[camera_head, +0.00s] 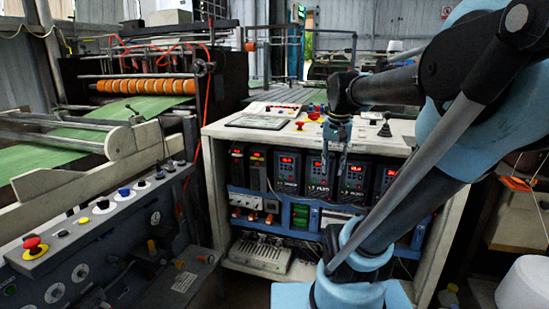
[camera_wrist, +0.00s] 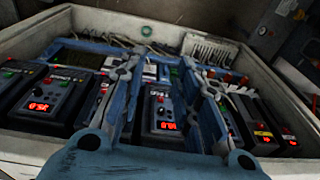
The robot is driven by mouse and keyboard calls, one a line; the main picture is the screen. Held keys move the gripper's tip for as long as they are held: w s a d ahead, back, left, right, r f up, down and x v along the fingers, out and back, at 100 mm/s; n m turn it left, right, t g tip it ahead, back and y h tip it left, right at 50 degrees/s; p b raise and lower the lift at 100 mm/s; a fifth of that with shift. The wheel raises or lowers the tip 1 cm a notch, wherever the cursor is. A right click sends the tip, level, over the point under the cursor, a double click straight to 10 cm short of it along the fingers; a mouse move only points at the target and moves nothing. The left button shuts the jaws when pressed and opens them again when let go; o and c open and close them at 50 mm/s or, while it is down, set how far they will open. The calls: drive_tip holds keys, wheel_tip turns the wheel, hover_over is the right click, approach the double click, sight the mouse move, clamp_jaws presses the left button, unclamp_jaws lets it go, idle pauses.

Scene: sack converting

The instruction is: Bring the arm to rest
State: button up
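My gripper (camera_head: 333,165) hangs at the end of my blue and black arm, with its fingers pointing down in front of the control cabinet (camera_head: 212,170). In the wrist view my gripper (camera_wrist: 168,75) shows two blue-grey fingers spread apart. Nothing is between them; a drive unit (camera_wrist: 167,112) with a red display shows through the gap, behind the fingers. I cannot tell how close the fingertips are to the cabinet's drives.
The cabinet holds several drives with red displays (camera_head: 287,165). Buttons and a panel (camera_head: 256,121) lie on its top. A console (camera_head: 95,225) with a red button (camera_head: 35,245) stands left. Behind it is a machine with orange rollers (camera_head: 145,86). A white rounded object (camera_head: 524,285) is at lower right.

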drive_tip(key=s+f+n, duration=0.3)
drive_tip(key=s+f, duration=0.8)
drive_tip(key=f, duration=0.4)
drive_tip(key=shift+s+f+n+t, duration=0.3)
drive_tip(key=shift+s+f+n, duration=0.05)
drive_tip(key=shift+s+n, duration=0.05)
drive_tip(key=shift+w+f, duration=0.2)
drive_tip(key=shift+w, duration=0.2)
